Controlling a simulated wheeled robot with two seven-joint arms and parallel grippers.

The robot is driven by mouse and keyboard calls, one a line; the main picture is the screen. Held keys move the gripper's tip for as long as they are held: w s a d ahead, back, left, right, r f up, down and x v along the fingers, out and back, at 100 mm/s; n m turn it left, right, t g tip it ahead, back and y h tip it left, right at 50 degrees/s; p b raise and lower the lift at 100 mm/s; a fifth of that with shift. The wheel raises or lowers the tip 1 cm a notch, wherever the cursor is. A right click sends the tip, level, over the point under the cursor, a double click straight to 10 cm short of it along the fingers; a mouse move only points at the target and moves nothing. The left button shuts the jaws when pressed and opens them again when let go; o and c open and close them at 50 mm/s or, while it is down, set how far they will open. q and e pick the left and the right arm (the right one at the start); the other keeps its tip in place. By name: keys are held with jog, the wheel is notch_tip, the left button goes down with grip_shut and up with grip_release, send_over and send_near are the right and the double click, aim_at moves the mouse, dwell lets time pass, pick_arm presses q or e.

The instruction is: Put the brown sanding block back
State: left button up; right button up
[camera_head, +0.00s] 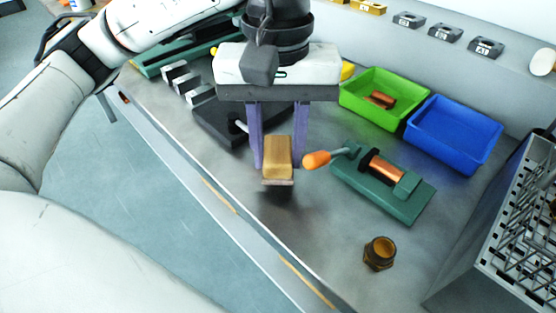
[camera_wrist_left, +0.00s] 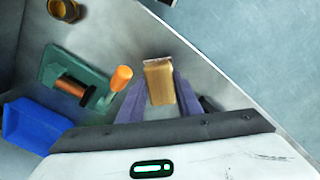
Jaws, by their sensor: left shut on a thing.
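My left gripper (camera_head: 278,163) reaches down over the bench and is shut on the brown sanding block (camera_head: 278,155), which sits between its two purple fingers. The block has a tan-brown body and a thin greyish layer at its lower end. A dark patch lies just below it, and it seems to be a little above the bench top. In the left wrist view the block (camera_wrist_left: 159,82) shows between the fingers, its far end sticking out past them. My right gripper is not in view.
A green clamp fixture (camera_head: 400,200) with an orange handle stands just right of the block. Behind it are a green bin (camera_head: 375,113) holding a copper-coloured piece and a blue bin (camera_head: 452,140). A brass fitting (camera_head: 379,252) and a wire rack (camera_head: 520,225) are at right.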

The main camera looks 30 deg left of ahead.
aim_at(278, 151)
pick_arm(q)
notch_tip(278, 151, down, 2)
jog(key=shift+f, duration=0.25)
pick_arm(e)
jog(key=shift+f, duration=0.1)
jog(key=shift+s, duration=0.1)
pick_arm(q)
jog(key=shift+f, duration=0.25)
jog(key=o, duration=0.7)
jog(key=shift+r, duration=0.1)
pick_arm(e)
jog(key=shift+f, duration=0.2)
